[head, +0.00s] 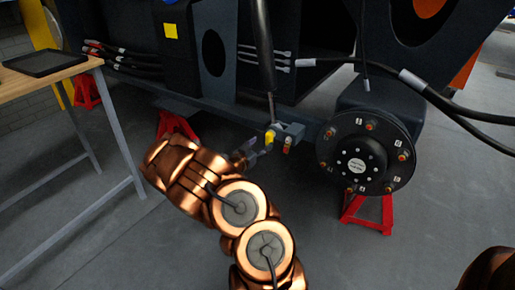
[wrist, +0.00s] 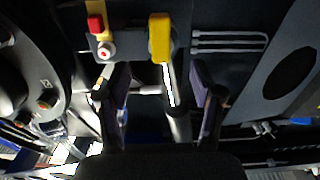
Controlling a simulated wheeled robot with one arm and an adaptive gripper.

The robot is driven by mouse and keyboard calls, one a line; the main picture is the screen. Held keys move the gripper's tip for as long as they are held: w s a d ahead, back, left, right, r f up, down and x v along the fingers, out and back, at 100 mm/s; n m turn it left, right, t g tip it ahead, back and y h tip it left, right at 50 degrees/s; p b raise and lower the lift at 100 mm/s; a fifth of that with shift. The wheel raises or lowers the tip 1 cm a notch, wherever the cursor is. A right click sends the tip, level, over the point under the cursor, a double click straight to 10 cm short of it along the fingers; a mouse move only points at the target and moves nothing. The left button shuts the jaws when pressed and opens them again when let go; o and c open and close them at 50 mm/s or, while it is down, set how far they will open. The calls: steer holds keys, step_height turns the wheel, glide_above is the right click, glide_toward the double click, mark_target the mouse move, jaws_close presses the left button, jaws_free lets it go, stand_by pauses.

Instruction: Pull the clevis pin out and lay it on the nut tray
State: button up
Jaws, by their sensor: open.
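The clevis pin, seen as a yellow handle (head: 270,137), sits at the bracket (head: 293,129) at the lower end of a thin silver rod. In the wrist view the yellow handle (wrist: 160,37) is at top centre, beyond the fingertips; its shank is hidden. My gripper (head: 250,153) is open, just left of the handle in the head view. In the wrist view my gripper (wrist: 158,76) has one finger to each side of the handle's line, with no contact visible. The nut tray (head: 45,62) is black and shallow, on the wooden table at the left.
A small red part (wrist: 95,23) sits beside the handle. A round black hub (head: 365,153) with orange-tipped studs is to the right. Dark hoses (head: 435,95) cross the upper right. Red stands (head: 178,126) support the chassis. The table edge (head: 50,86) is at left; floor between is open.

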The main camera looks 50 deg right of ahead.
mark_target(267, 137)
steer(key=shift+w+d+b, duration=0.2)
steer(key=shift+d+b, duration=0.7)
steer(key=shift+d, duration=2)
jaws_close()
